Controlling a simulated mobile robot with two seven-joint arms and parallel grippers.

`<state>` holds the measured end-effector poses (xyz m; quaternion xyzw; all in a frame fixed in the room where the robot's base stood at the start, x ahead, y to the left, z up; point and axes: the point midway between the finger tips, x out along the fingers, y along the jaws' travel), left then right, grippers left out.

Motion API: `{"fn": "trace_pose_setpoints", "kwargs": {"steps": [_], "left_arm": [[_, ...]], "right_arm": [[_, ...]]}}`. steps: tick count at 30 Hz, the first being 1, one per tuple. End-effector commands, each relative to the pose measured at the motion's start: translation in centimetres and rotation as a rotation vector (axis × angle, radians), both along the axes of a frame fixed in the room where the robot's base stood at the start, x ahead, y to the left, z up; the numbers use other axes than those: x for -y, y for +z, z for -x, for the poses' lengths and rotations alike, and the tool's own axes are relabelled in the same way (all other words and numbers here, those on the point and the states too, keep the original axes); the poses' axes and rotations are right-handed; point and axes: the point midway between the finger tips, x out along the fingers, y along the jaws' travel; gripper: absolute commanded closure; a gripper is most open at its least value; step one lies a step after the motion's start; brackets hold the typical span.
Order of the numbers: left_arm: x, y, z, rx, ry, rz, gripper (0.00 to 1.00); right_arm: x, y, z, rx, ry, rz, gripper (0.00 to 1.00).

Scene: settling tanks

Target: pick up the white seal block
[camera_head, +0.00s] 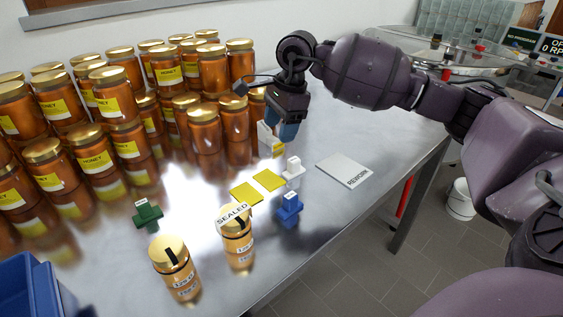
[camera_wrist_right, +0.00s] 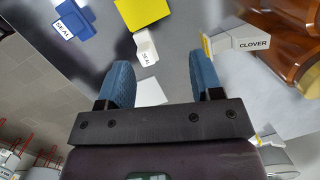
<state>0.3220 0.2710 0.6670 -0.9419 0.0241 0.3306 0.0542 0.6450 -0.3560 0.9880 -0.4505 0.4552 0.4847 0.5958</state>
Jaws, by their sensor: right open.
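The white seal block (camera_head: 293,172) stands upright on the shiny metal table, just behind the blue seal block (camera_head: 289,210). In the right wrist view the white block (camera_wrist_right: 147,48) lies beyond the fingertips, nearer the left finger. My right gripper (camera_head: 287,131) hangs above the table behind the white block, with its blue fingers pointing down. In the right wrist view its two fingers (camera_wrist_right: 163,75) are apart with nothing held between them. A green block (camera_head: 148,214) stands further left. My left gripper is not in view.
A white and yellow CLOVER box (camera_head: 271,140) stands close to the right gripper. Stacked honey jars (camera_head: 108,92) fill the table's left and back. A yellow card (camera_head: 245,193) and a REWORK plate (camera_head: 344,169) lie near the white block. Two jars (camera_head: 237,240) (camera_head: 175,268) stand in front.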

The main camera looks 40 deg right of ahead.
Motion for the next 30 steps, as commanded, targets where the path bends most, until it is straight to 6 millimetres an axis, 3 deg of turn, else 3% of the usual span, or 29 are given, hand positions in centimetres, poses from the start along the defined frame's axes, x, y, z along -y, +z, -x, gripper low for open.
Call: {"fn": "trace_pose_setpoints", "kwargs": {"steps": [3, 7, 13, 21, 30], "left_arm": [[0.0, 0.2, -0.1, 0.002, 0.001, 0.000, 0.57], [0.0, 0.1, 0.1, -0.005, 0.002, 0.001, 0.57], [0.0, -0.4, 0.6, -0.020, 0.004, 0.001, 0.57], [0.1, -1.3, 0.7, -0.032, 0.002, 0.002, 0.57], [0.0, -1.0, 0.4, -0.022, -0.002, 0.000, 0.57]], "right_arm": [[2.0, -0.3, 1.0, -0.056, 0.060, 0.126, 0.40], [2.8, -0.3, 1.9, -0.106, 0.118, 0.179, 0.40], [2.8, -1.6, 1.9, -0.112, 0.144, 0.180, 0.40], [2.7, -5.4, 2.0, -0.112, 0.143, 0.177, 0.40], [2.5, -7.3, 2.1, -0.109, 0.143, 0.175, 0.40]]}}
